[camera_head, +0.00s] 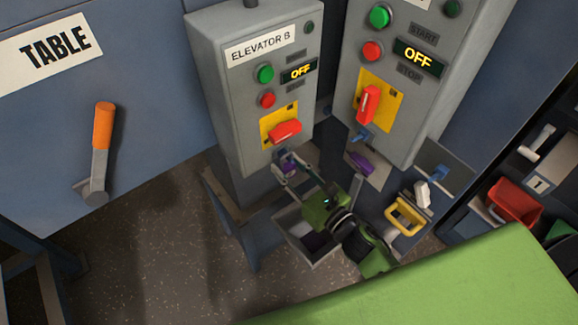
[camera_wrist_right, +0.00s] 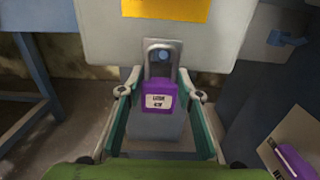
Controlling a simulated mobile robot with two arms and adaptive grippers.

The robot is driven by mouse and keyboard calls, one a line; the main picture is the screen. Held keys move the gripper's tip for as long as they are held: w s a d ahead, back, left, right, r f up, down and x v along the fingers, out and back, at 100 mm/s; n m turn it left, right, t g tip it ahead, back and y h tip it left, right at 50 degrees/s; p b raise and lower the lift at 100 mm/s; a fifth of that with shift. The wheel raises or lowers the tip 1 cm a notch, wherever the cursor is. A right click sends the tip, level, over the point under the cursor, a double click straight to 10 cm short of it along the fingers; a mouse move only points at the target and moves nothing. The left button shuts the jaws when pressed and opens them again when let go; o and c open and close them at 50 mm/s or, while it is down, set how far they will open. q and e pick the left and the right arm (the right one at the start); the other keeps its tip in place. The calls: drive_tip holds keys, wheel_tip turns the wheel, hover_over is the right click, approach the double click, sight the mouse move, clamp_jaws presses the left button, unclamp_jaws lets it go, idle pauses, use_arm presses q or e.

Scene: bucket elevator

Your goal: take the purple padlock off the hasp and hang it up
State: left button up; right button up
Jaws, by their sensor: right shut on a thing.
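My right gripper (camera_head: 288,173) reaches up to the underside of the Elevator B box (camera_head: 225,80). It is shut on a purple padlock (camera_wrist_right: 159,97) with a white label, which also shows partly in the head view (camera_head: 290,168). The padlock is upright, one finger on each side. Its grey shackle rises in front of the box's lower edge, around or over the blue hasp (camera_wrist_right: 164,56); I cannot tell whether it is still threaded through. Another purple item (camera_head: 361,163) sits on a plate below the right-hand box. My left gripper is not in view.
Elevator B's red handle (camera_head: 285,132) lies near horizontal and its display reads OFF. The neighbouring box (camera_head: 415,110) has an upright red handle (camera_head: 368,104). A grey open bin (camera_head: 310,252), a yellow-framed item (camera_head: 404,216) and a green surface (camera_head: 450,285) lie near my right arm.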

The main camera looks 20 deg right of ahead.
drive_tip(key=shift+f, duration=0.2)
drive_tip(key=o, duration=1.2)
drive_tip(key=shift+c, duration=0.2)
